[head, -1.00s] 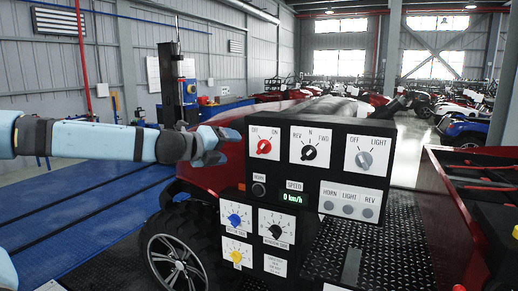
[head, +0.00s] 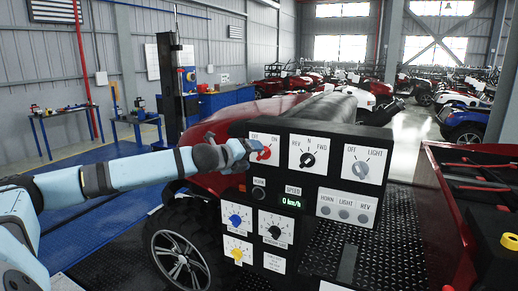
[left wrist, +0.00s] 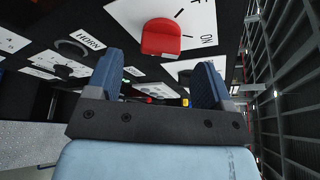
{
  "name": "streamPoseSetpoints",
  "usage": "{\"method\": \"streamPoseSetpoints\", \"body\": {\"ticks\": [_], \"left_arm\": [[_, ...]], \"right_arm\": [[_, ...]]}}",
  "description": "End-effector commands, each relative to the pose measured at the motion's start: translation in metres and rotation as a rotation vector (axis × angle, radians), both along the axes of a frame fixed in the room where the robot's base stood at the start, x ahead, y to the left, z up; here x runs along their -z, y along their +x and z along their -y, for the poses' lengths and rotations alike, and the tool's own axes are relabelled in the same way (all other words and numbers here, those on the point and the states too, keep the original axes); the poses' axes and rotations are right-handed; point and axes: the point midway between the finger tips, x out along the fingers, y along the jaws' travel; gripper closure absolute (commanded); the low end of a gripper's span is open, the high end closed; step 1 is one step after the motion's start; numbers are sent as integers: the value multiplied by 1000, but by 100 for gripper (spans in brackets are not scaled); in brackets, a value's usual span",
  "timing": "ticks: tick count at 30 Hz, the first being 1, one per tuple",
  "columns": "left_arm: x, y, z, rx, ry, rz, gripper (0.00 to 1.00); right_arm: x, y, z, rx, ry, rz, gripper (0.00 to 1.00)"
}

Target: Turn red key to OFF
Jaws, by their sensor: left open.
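The red key (head: 264,154) is on a white plate marked OFF and ON at the top left of the black control panel (head: 240,130). It also shows in the left wrist view (left wrist: 161,38), at the top middle, beside the ON label; I cannot tell which mark it points to. My left gripper (head: 247,152) is just left of the key in the head view, partly covering the plate. In the left wrist view, its two blue fingers (left wrist: 158,72) are spread and nothing is between them. The key lies beyond the fingertips, apart from them. My right gripper is not in view.
A red cart (head: 450,200) stands at the right.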

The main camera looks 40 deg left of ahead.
Motion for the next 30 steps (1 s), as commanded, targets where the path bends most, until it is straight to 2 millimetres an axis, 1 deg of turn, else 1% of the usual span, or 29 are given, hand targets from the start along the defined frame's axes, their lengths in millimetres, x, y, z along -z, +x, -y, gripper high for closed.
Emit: {"method": "streamPoseSetpoints", "body": {"ticks": [1,3,9,13,22,28,29,30], "left_arm": [[-3,6,2,2,-8,1,26],[-2,13,4,5,-6,1,26],[5,31,2,3,-3,-1,26],[7,37,3,4,-1,-1,26],[9,38,3,4,1,-2,26],[9,38,3,4,1,-2,72],[9,38,3,4,1,-2,75],[9,38,3,4,1,-2,75]], "right_arm": [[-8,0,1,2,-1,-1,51],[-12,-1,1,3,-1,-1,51],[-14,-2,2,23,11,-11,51],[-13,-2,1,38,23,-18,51],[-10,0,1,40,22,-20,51],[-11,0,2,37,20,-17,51],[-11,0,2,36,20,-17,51],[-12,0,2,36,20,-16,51]]}}
